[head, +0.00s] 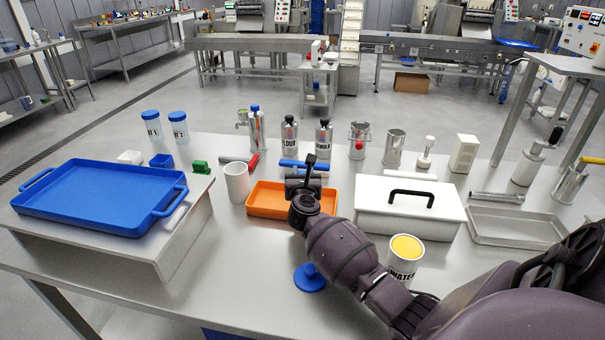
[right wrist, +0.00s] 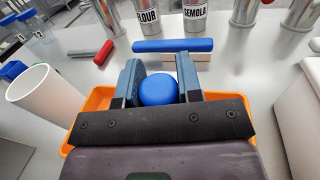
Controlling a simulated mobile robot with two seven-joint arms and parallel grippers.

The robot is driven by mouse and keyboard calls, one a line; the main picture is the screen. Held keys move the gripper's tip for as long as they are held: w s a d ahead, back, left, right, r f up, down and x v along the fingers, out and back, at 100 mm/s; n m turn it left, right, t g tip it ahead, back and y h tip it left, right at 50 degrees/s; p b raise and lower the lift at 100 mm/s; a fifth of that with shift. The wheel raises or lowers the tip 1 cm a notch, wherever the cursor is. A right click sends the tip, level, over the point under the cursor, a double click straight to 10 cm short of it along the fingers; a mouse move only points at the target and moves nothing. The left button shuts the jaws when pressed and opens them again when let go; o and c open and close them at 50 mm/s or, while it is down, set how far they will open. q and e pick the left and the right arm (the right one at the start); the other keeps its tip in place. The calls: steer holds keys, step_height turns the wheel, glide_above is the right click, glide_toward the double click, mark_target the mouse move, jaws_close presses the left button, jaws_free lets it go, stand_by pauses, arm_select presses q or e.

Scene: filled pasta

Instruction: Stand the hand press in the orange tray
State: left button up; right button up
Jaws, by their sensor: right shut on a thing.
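The orange tray (head: 265,200) lies on the steel table in the middle of the head view, partly hidden by my right arm. It also shows in the right wrist view (right wrist: 97,97), behind and beside the gripper. My right gripper (head: 306,176) is over the tray. In the right wrist view its two fingers (right wrist: 160,80) are shut on a round blue knob (right wrist: 158,91), which I take for the top of the hand press. The rest of the press is hidden, so I cannot tell whether it touches the tray floor. My left gripper is not in view.
A white cup (head: 237,182) stands close left of the tray. A white box with a black handle (head: 375,192) is close right. Behind are a blue-handled roller (head: 290,163) and steel shakers (head: 290,136). A blue disc (head: 308,280) and a yellow-topped can (head: 404,262) stand in front.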

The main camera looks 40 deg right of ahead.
steer(key=o, duration=0.8)
steer(key=shift+r, duration=0.1)
steer(key=p+v, duration=0.1)
steer(key=v, duration=1.1)
steer(key=shift+p, duration=0.4)
steer(key=shift+a, duration=0.1)
